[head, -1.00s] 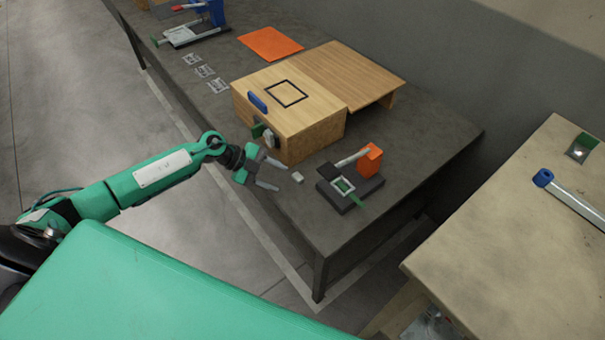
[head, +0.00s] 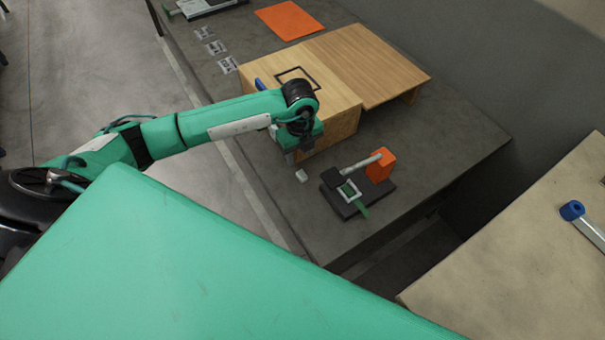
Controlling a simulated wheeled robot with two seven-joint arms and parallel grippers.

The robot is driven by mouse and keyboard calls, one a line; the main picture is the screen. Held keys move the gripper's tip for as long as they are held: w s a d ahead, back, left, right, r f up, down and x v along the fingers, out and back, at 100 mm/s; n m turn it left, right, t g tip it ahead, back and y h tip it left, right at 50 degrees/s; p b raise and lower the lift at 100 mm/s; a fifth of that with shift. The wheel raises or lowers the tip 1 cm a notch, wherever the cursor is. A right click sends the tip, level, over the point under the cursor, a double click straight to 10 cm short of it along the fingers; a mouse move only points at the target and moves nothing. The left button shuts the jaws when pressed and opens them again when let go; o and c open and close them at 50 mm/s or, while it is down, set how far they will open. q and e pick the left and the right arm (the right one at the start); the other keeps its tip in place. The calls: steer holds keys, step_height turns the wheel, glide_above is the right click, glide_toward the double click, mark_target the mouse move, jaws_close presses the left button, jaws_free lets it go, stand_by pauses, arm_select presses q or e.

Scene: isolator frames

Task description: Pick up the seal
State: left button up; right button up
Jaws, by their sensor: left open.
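A small white block (head: 302,175), which looks like the seal, lies on the dark grey table (head: 265,185) in front of the wooden box. My left gripper (head: 292,157) points down just behind and to the left of the white block, apart from it in the picture. It is open and seems empty, though its fingers are mostly hidden under my wrist. My right gripper is not in view.
The wooden box (head: 340,122) with a sloping wooden board (head: 375,65) stands behind. A dark fixture (head: 345,200) with an orange block (head: 380,165) and a grey rod is right of the white block. An orange sheet (head: 290,20) lies at the back.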

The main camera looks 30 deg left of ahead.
mark_target(302, 175)
arm_select(q)
step_height(302, 175, down, 2)
steer(key=shift+f, duration=0.1)
steer(key=shift+s+d+f, duration=0.1)
steer(key=shift+d+f, duration=0.05)
steer(key=shift+f, duration=0.4)
steer(key=f, duration=0.2)
steer(key=f+p, duration=0.1)
steer(key=shift+s+d+f, duration=0.25)
steer(key=shift+d, duration=0.1)
steer(key=shift+f, duration=0.4)
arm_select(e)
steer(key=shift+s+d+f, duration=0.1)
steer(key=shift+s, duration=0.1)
